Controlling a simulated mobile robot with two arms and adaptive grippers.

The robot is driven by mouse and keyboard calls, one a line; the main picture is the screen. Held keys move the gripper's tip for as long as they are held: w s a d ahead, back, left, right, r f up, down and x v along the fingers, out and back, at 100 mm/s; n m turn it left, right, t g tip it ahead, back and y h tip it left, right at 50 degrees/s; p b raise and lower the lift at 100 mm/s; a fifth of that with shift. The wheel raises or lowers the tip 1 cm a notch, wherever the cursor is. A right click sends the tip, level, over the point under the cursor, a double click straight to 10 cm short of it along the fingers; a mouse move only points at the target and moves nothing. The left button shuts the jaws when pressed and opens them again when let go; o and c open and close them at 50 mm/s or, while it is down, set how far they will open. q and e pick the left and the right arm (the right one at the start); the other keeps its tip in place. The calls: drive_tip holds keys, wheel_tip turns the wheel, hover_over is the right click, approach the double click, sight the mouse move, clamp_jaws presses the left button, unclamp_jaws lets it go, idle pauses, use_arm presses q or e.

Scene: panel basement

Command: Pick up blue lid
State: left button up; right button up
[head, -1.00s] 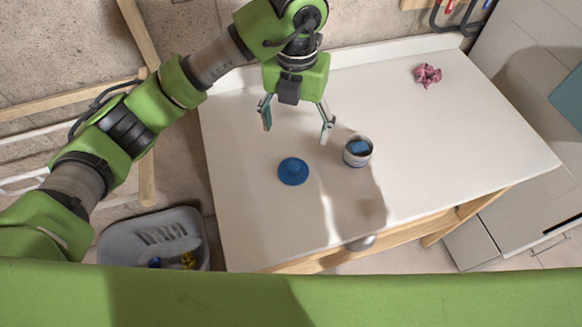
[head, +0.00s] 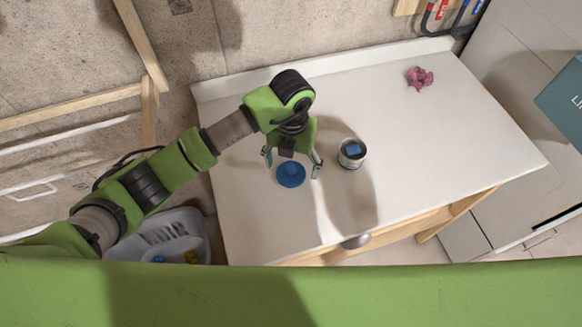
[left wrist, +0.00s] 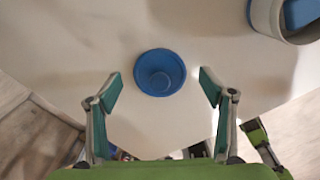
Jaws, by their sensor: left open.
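The blue lid (head: 291,174) is a round disc with a raised knob, lying flat on the white tabletop. It also shows in the left wrist view (left wrist: 160,72), ahead of and between the two fingers. My left gripper (head: 292,168) is open and empty, close above the lid, with one finger to each side of it. In the left wrist view the left gripper's fingertips (left wrist: 161,88) are apart from the lid.
A can with blue contents (head: 352,153) stands just right of the lid. A crumpled pink thing (head: 419,78) lies at the table's back right. A grey bin (head: 172,238) is on the floor at left. The right part of the white table (head: 450,140) is clear.

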use_arm(q)
drive_tip(key=shift+w+f, duration=0.1)
drive_tip(key=shift+f, duration=0.3)
drive_tip(key=c, duration=0.9)
drive_tip(key=shift+r, duration=0.1)
